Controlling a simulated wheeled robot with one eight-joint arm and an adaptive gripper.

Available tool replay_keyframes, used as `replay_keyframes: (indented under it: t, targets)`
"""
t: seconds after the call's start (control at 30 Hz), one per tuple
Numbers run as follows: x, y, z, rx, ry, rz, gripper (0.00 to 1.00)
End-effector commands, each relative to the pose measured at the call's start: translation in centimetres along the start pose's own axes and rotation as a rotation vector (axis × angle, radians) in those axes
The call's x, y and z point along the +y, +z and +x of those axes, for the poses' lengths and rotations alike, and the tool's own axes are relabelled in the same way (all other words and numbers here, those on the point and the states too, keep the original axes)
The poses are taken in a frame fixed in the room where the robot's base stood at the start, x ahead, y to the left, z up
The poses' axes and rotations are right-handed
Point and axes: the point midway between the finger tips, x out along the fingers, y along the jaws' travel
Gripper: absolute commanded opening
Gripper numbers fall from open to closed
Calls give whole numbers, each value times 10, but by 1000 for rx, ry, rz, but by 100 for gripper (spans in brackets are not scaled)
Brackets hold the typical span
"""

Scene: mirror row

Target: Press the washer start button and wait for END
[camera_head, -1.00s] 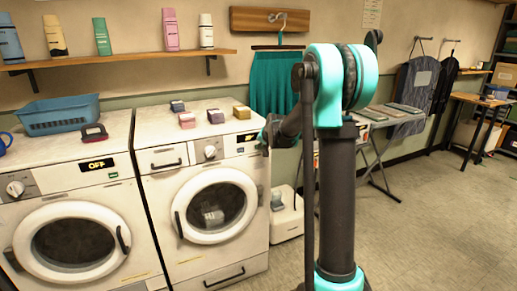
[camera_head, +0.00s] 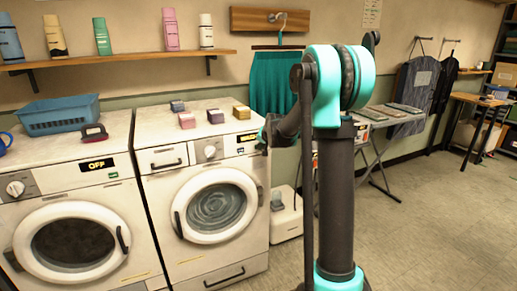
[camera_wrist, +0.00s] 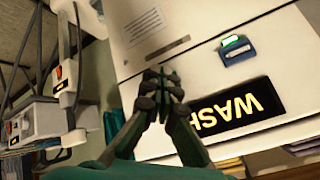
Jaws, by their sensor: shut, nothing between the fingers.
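The right washer (camera_head: 205,180) is white, with its round door shut. Its drum window (camera_head: 216,207) shows swirling grey contents. Its display reads WASH in yellow in the wrist view (camera_wrist: 240,105), upside down. A small blue button-like part with a lit green strip (camera_wrist: 238,50) is on the panel above the display in that view. My gripper (camera_wrist: 163,82) is shut and empty in front of the panel, left of the display and of the blue part. I cannot tell whether the fingertips touch the panel. In the head view my arm hides part of the panel's right end.
A left washer (camera_head: 75,180) shows OFF. Small coloured boxes (camera_head: 215,116) stand on the right washer, and a blue basket (camera_head: 58,115) on the left one. A shelf of bottles (camera_head: 120,60) hangs above. The floor at right (camera_head: 440,220) is clear.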

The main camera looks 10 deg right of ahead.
Motion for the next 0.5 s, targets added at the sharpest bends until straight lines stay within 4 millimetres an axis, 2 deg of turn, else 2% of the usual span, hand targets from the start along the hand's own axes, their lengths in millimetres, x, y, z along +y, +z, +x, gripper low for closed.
replay_keyframes:
  t: [0.5]
  targets:
    - [7,7,-10,1,0,1,0]
